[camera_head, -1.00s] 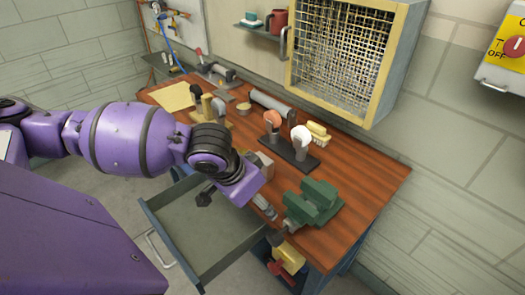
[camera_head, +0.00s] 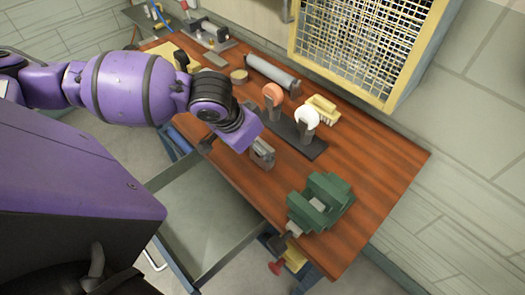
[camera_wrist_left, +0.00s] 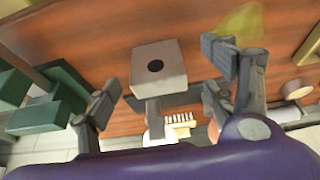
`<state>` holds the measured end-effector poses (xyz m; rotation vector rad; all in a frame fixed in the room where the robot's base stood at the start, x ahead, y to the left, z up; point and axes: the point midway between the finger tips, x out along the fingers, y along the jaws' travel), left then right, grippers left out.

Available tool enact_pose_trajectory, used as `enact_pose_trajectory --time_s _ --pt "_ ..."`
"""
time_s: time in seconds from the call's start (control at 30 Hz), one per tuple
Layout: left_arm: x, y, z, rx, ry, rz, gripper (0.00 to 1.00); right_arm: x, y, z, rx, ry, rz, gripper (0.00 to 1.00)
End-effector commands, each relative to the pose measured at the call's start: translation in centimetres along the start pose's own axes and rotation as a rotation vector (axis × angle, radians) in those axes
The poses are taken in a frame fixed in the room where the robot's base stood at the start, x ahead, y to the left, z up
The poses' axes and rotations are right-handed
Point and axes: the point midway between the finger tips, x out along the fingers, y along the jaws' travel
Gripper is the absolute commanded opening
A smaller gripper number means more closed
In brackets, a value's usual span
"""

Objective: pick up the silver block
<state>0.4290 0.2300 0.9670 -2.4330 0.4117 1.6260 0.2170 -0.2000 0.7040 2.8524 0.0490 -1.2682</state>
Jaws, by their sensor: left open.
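The silver block (camera_head: 262,152) sits on the wooden workbench (camera_head: 378,165), just beside my left gripper (camera_head: 232,148) in the head view. In the left wrist view the block (camera_wrist_left: 158,66) is a pale grey box with a dark round hole in its face. There my left gripper (camera_wrist_left: 160,88) is open, with one finger to each side of the block in the picture. I cannot tell from the views how far above or beside it the fingers are. The purple wrist hides part of the gripper in the head view. My right gripper is not in view.
A green vise (camera_head: 320,203) is at the bench's near right corner. A dark rack with orange and white round-headed tools (camera_head: 306,116) and a yellow brush (camera_head: 322,107) lie behind the block. An open drawer (camera_head: 205,225) sticks out in front. The bench right of the rack is clear.

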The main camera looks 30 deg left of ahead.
Motion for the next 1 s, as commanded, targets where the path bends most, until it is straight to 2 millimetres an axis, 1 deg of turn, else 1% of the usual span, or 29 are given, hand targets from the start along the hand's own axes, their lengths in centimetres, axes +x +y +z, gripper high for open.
enact_pose_trajectory --time_s 0.17,0.3,0.4,0.6,1.0 --pt "2.6 0.7 -0.6 -0.001 0.001 0.002 0.77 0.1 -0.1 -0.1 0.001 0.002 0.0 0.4" --pt "4.3 0.6 -0.5 0.0 0.001 -0.001 0.77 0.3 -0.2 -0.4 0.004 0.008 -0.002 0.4" --pt "4.8 0.6 -0.5 0.001 0.002 -0.001 0.77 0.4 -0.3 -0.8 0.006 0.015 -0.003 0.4" --pt "4.7 0.6 -0.6 0.001 0.003 -0.002 0.77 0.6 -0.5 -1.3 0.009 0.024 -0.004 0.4" --pt "4.7 0.6 -0.6 0.001 0.003 -0.001 0.24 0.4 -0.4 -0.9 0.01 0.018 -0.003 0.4"
